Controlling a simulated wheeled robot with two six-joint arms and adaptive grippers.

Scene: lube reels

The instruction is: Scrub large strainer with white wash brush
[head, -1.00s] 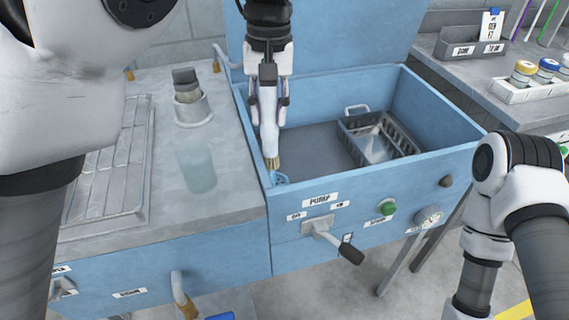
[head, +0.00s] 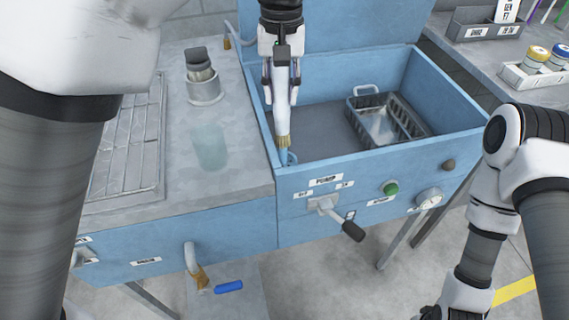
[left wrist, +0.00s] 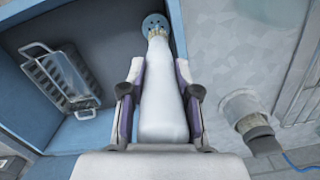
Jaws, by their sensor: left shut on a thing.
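My left gripper (head: 281,85) is shut on the white wash brush (head: 283,104), whose tan bristles point down. It holds the brush over the front left corner of the blue wash tub (head: 400,152). The brush's white handle also shows between the fingers in the left wrist view (left wrist: 163,95). The large strainer (head: 380,122), a metal basket with a loop handle, sits in the tub at the right, apart from the brush. It also shows at the left in the left wrist view (left wrist: 62,80). My right gripper (head: 430,313) is mostly cut off at the bottom edge.
A grey worktop with a wire rack (head: 128,150) and a dark-topped cup (head: 202,82) lies left of the tub. A pump lever (head: 340,220) sticks out from the tub's front. A shelf at the right holds a tray of jars (head: 535,70). A blue cylinder (head: 229,286) lies low down.

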